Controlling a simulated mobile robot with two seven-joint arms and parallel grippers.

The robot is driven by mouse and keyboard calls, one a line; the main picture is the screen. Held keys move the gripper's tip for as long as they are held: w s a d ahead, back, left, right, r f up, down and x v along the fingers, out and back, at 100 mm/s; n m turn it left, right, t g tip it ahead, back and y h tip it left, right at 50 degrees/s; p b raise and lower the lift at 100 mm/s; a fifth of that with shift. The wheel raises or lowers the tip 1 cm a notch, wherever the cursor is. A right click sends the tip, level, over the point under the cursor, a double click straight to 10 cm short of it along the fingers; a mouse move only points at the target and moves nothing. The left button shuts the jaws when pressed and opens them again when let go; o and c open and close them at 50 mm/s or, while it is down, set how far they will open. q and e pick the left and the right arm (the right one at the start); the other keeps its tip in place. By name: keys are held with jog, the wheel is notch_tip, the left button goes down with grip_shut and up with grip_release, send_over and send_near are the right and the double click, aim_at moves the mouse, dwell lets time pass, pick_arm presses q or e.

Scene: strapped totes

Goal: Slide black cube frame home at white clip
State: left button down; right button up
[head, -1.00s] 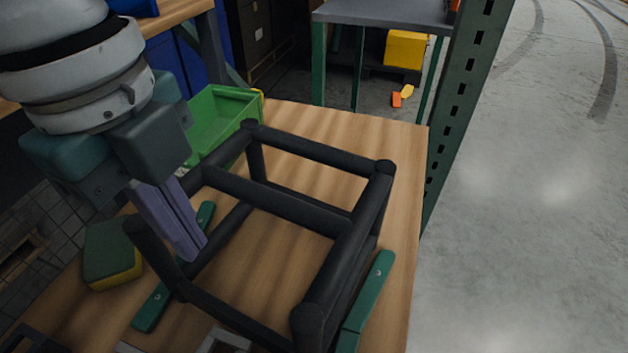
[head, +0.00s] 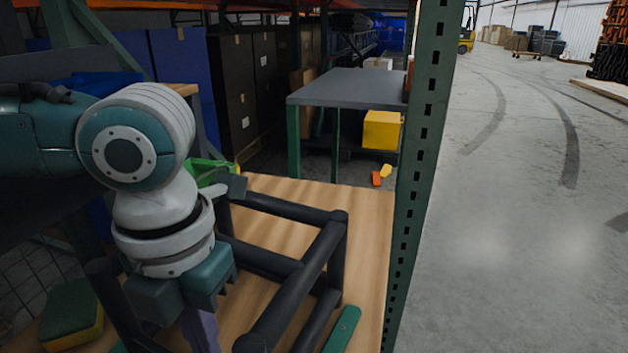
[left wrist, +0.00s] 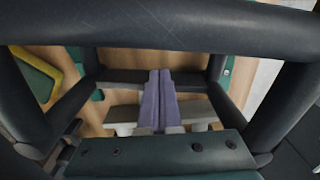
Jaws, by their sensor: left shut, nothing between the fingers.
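The black cube frame (head: 290,300) of thick round bars stands on the wooden bench; its lower part is cut off in the head view. Its bars (left wrist: 180,25) also surround my left gripper in the left wrist view. My left gripper (left wrist: 160,73) is shut and empty, its purple fingers together inside the frame's outline, close to a dark lower bar. I cannot tell if they touch it. In the head view its fingers (head: 201,332) run out of the bottom edge. My right gripper is out of view.
A green strip (head: 343,330) lies on the bench (head: 372,225) right of the frame. A green and yellow sponge (head: 72,315) is at the left, and a green bin (head: 205,170) behind my arm. A green perforated post (head: 415,170) stands at the bench's right edge.

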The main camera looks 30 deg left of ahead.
pick_arm(q)
jog(key=shift+f+b, duration=0.35)
jog(key=shift+f, duration=1.55)
